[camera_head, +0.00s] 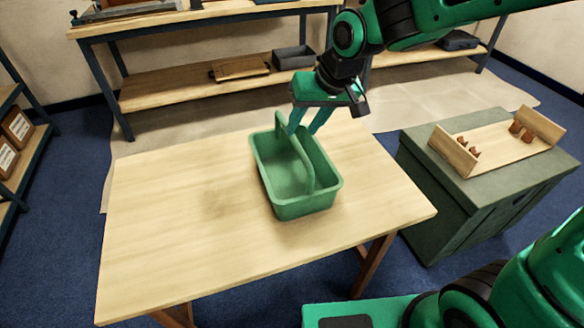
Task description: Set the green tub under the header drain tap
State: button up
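The green tub (303,207) stands upright on the wooden table, right of the table's middle. It is an open, empty-looking carrier with an arched handle (304,166) running over its middle from back to front. My gripper (301,132) points down at the back part of the handle. Its two green fingers are apart, with a gap between the tips, and the handle passes close by them. I cannot tell whether a finger touches it. The header drain tap cannot be made out in this view.
The wooden table (180,215) is bare left of the tub. A green cabinet (425,190) at the right bears a wooden rack (500,143) with small copper fittings. A workbench (160,90) stands behind, with a grey bin (293,58) and a wooden tray (240,69) on its shelf.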

jog(key=x, duration=1)
jog(key=shift+a+f, duration=0.2)
jog(key=shift+a, duration=0.15)
grip_shut()
